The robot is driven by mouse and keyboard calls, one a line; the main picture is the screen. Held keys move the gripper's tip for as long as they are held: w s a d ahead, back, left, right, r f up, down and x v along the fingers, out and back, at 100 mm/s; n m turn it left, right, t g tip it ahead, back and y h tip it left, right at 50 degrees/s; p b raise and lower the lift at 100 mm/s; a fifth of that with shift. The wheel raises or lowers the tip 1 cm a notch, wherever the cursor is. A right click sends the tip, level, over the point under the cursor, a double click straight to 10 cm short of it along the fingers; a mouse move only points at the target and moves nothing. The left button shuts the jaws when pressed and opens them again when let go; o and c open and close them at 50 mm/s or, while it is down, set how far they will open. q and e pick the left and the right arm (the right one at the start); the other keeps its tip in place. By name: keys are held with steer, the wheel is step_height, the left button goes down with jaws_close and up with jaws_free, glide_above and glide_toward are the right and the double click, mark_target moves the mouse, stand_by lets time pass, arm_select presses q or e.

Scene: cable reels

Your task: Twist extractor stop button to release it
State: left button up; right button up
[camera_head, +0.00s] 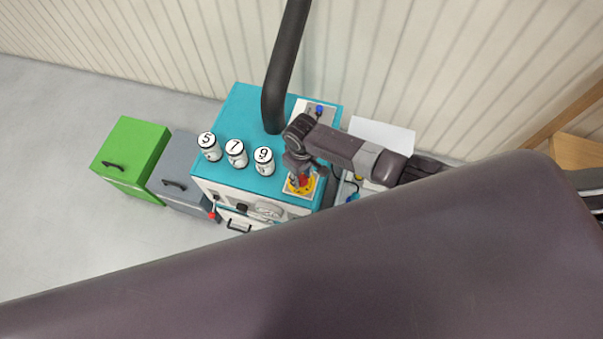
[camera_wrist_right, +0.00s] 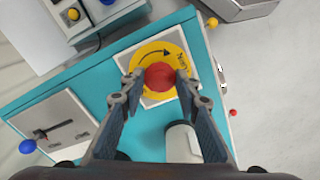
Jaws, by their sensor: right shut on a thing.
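The extractor (camera_head: 240,105) is a teal-topped cabinet with a thick black hose rising from its top. Its stop button (camera_wrist_right: 160,76) is a red knob on a yellow disc (camera_wrist_right: 147,57) marked with a curved black arrow, on a white plate at a corner of the teal top. In the head view the red button (camera_head: 302,181) is partly hidden by my right gripper (camera_head: 300,172), which points down at it. In the right wrist view my right gripper (camera_wrist_right: 157,84) has one finger on each side of the red button, shut on it. My left gripper is not in view.
White canisters numbered 5 (camera_head: 209,147), 7 (camera_head: 236,153) and 9 (camera_head: 264,161) stand along the front of the teal top. A lever panel with a blue knob (camera_head: 319,110) is behind. Grey (camera_head: 178,175) and green (camera_head: 130,155) cabinets stand left.

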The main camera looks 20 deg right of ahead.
steer(key=shift+m+p, duration=0.55)
steer(key=shift+m, duration=0.55)
steer(key=o, duration=1.2)
steer(key=shift+c, duration=0.2)
step_height(320, 180, up, 12)
